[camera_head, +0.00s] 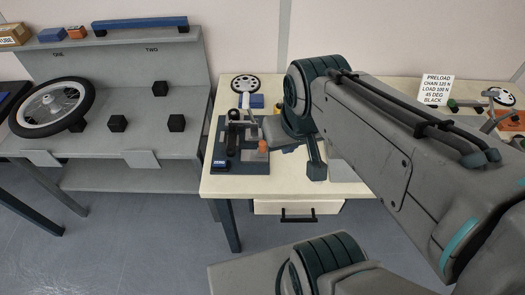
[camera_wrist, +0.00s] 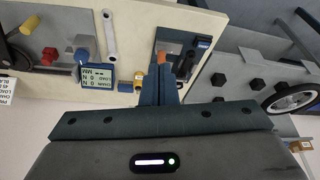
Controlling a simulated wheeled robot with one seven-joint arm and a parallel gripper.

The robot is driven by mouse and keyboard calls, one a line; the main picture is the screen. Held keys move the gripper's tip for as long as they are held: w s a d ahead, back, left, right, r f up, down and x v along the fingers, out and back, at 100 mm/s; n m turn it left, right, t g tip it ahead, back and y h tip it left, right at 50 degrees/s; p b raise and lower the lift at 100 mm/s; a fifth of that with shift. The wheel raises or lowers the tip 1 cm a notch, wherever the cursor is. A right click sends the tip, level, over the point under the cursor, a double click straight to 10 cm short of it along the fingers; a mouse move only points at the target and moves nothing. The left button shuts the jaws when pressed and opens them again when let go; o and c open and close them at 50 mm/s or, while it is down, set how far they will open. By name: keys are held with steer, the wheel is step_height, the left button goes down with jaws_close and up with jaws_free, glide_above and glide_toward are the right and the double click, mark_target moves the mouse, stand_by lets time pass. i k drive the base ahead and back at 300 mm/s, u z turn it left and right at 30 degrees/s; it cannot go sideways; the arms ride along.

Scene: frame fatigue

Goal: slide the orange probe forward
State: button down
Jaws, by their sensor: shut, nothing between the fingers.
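The orange probe (camera_head: 263,146) is a small orange piece at the right side of a dark fixture (camera_head: 221,153) on the cream bench. In the wrist view the orange probe (camera_wrist: 161,57) shows just beyond the tips of my gripper (camera_wrist: 160,70). My gripper's dark teal fingers are together, with nothing held between them. The fingertips partly cover the probe's near side, so I cannot tell whether they touch it. In the head view my arm comes in from the right and reaches over the bench to the right of the probe.
A yellow part (camera_wrist: 138,80) and a readout box (camera_wrist: 100,75) stand close to my fingers. A spoked wheel (camera_head: 52,108) rests on the grey stand at the left. A sign (camera_head: 436,89) and other tools are at the bench's right. The bench front has a drawer (camera_head: 299,207).

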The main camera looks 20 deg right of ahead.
mark_target(261, 152)
steer(key=u, duration=1.8)
steer(key=k, duration=0.9)
steer(key=z, duration=1.65)
steer(key=i, duration=0.5)
